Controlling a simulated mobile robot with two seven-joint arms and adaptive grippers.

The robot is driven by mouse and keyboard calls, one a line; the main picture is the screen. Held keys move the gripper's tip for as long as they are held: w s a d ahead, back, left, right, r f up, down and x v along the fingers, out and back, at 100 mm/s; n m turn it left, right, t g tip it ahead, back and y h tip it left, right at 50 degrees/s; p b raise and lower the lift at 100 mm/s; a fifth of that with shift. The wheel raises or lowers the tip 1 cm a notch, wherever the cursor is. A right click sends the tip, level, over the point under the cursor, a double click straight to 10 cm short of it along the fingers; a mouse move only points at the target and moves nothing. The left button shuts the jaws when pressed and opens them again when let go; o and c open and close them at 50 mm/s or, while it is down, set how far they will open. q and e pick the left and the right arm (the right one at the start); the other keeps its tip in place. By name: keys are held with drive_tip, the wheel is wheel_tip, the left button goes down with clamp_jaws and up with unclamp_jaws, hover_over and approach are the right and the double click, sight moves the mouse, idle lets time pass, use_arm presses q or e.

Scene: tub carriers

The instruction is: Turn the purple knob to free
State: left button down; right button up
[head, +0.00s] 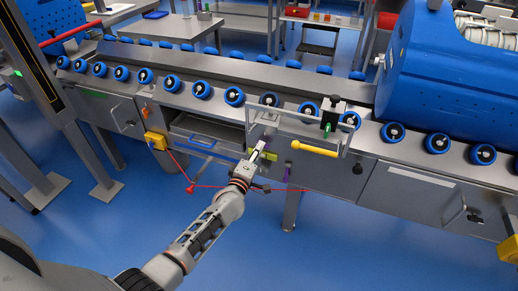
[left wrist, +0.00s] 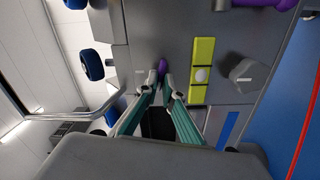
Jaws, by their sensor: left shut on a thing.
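The small purple knob (left wrist: 162,67) sits on the grey panel of the conveyor side in the left wrist view. My left gripper (left wrist: 160,82) has its two teal fingers closed in at the tips around the knob, with only its outer part showing between them. In the head view my left gripper (head: 257,153) reaches the grey panel below the rollers, and the knob there is mostly hidden by it. My right gripper is not in view.
A yellow plate (left wrist: 202,72) with a pale round button and a grey dial (left wrist: 250,75) sit beside the knob. Another purple part (left wrist: 262,3) is at the top edge. A metal frame with a yellow handle (head: 314,149) stands close to my gripper.

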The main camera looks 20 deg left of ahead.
use_arm(q)
drive_tip(key=shift+w+a+r+n, duration=0.1)
drive_tip(key=shift+r+n, duration=0.1)
drive_tip(key=shift+n, duration=0.4)
drive_tip(key=shift+w+r+n, duration=0.1)
drive_tip(key=shift+r+n, duration=0.05)
drive_tip(key=shift+n, duration=0.75)
drive_tip(key=c, duration=2.2)
unclamp_jaws()
drive_tip(key=shift+c, duration=0.2)
drive_tip(key=shift+o, duration=0.5)
drive_tip(key=shift+f, duration=0.1)
drive_tip(key=shift+f, duration=0.1)
drive_tip(key=s, duration=1.2)
drive_tip(key=shift+a, duration=0.15)
